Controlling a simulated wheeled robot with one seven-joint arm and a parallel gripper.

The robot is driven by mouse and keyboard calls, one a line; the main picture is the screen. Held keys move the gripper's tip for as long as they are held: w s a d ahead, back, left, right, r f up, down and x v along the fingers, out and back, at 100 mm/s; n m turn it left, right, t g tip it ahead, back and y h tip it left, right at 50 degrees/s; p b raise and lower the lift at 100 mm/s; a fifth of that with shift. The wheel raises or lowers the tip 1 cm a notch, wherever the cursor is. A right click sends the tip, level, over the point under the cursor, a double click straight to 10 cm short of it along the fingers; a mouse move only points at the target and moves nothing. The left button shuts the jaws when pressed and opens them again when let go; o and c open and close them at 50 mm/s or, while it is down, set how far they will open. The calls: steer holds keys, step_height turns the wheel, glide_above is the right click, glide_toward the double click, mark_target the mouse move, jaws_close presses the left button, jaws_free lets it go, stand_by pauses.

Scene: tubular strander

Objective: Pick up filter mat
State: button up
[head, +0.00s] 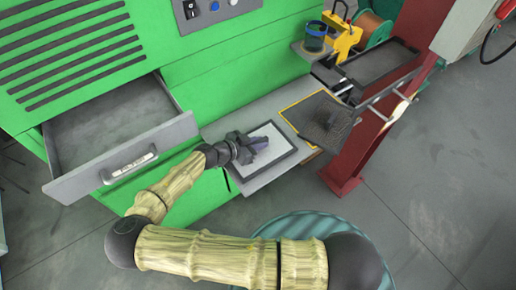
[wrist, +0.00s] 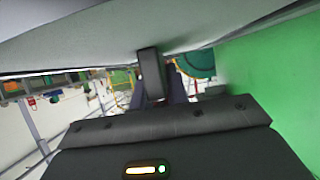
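A dark, mesh-like mat (head: 322,122), which looks like the filter mat, lies on a yellow-edged panel at the right end of the grey shelf. I cannot tell for sure that it is the filter mat. A white panel with a dark border (head: 281,152) lies on the shelf to its left. My gripper (head: 262,143) is over this white panel, left of the dark mat and apart from it. In the wrist view my gripper (wrist: 158,85) shows dark fingers close under a pale grey surface. Their gap is not clear, and no mat shows between them.
An open grey drawer (head: 122,158) juts from the green machine (head: 230,60) at left. A red post (head: 375,130) and metal rails stand right of the shelf. A dark tray (head: 380,64), a yellow bracket (head: 341,38) and a jar (head: 315,36) are behind. Floor at right is clear.

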mark_target(258, 142)
jaws_close()
steer(key=shift+r, duration=0.6)
step_height(258, 142, up, 2)
steer(key=shift+r+b, duration=0.1)
steer(key=shift+b, duration=0.55)
steer(key=s+a+b, duration=0.3)
steer(key=s+a, duration=0.7)
steer(key=a, duration=0.5)
